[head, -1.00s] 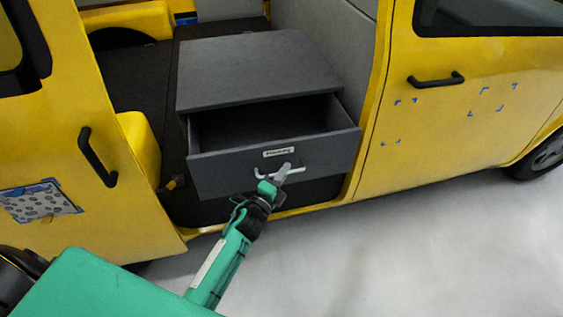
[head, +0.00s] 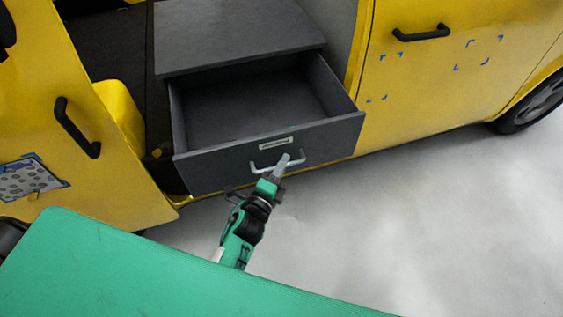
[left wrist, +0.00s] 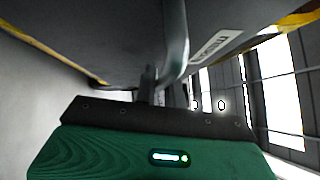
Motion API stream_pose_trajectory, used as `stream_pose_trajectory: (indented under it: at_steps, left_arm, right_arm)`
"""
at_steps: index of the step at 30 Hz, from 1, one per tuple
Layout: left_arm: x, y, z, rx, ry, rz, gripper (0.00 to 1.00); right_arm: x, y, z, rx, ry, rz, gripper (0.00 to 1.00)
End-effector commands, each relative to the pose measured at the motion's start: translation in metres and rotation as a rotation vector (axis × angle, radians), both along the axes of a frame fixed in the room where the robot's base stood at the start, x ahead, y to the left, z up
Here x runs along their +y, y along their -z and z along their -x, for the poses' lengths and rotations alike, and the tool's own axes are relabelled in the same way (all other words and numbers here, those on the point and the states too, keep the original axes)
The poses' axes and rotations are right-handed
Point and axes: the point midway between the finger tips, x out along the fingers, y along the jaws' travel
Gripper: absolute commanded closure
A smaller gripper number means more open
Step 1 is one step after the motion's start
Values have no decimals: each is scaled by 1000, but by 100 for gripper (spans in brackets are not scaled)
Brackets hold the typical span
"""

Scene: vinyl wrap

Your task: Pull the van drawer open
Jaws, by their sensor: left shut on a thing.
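The grey van drawer (head: 225,165) stands open out of its dark grey cabinet (head: 240,32) in the van's side doorway. Its inside shows empty. A light metal bar handle (head: 258,168) is on the drawer front, below a small white label. My left gripper (head: 281,165) is shut on the handle. In the left wrist view the handle (left wrist: 175,45) runs down to the gripper (left wrist: 155,90), close under the drawer front (left wrist: 110,40); the fingertips are partly hidden there. My right gripper is not in view.
The yellow van door (head: 70,110) with a black handle stands at the left. A yellow front door (head: 430,85) with blue tape marks is at the right. The pale floor (head: 400,220) in front is clear.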

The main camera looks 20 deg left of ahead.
Motion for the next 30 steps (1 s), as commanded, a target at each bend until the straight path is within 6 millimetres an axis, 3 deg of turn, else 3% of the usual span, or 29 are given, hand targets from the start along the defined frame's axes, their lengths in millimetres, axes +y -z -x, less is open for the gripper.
stream_pose_trajectory:
  at_steps: [4, 5, 7, 8, 20, 23, 30]
  left_arm:
    - [0, 1, 0, 1, 0, 0, 100]
    - [0, 1, 0, 1, 0, 0, 83]
    - [0, 1, 0, 1, 0, 0, 70]
    - [0, 1, 0, 1, 0, 0, 67]
    - [2, 3, 7, 2, 0, 1, 67]
    - [4, 5, 20, 2, 0, 1, 67]
    - [13, 12, 63, 5, -1, 1, 67]
  right_arm:
    - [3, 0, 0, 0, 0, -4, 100]
    - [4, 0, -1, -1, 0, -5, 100]
    - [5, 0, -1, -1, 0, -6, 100]
    - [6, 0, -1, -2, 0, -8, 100]
    - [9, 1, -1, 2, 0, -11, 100]
    - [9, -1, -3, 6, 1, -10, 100]
    - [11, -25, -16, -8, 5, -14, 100]
